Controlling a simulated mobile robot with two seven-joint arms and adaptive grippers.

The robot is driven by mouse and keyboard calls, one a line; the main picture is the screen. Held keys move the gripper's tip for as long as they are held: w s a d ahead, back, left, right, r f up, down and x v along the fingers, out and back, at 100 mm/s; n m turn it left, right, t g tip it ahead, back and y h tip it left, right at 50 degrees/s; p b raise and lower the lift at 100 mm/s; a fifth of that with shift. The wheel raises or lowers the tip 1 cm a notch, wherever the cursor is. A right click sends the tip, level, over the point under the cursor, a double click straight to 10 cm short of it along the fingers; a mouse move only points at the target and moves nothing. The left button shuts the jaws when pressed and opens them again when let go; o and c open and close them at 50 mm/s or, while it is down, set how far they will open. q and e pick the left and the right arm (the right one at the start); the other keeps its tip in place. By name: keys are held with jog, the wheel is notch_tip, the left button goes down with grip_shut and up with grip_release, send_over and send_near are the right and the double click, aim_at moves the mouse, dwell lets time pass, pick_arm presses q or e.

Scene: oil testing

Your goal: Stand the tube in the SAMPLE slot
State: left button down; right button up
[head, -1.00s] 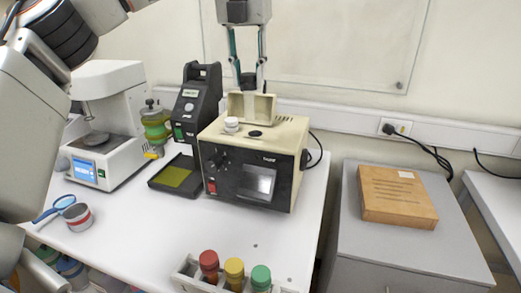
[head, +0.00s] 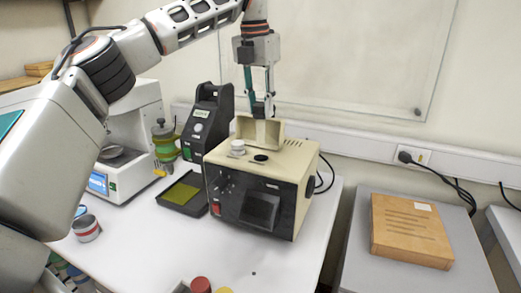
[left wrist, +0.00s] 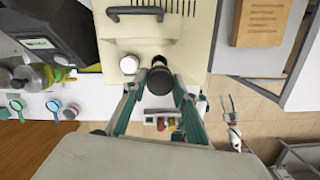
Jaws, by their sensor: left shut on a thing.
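My left gripper (head: 262,108) hangs fingers-down above the beige tester (head: 258,186). It is shut on a dark tube (left wrist: 160,82), seen end-on between the fingers in the left wrist view. A round black opening (head: 261,158) lies on the tester's top, beside a white knob (head: 238,147). The tube looks clear of the top. No SAMPLE label is readable.
A rack with colored-cap tubes (left wrist: 158,118) stands in front; a red cap (head: 201,285) shows at the head view's bottom edge. A black device (head: 209,119) and shallow tray (head: 181,193) stand left of the tester. A wooden box (head: 411,230) lies right.

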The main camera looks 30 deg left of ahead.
aim_at(261, 145)
pick_arm(q)
notch_tip(261, 145, down, 12)
dwell(0.5)
jog(key=c, duration=1.6)
grip_release()
jog(key=shift+f, duration=0.15)
jog(key=r, duration=0.4)
jog(key=s+r, duration=0.1)
jog(key=r, duration=0.7)
jog(key=shift+s+r, duration=0.15)
jog(key=shift+s, duration=0.05)
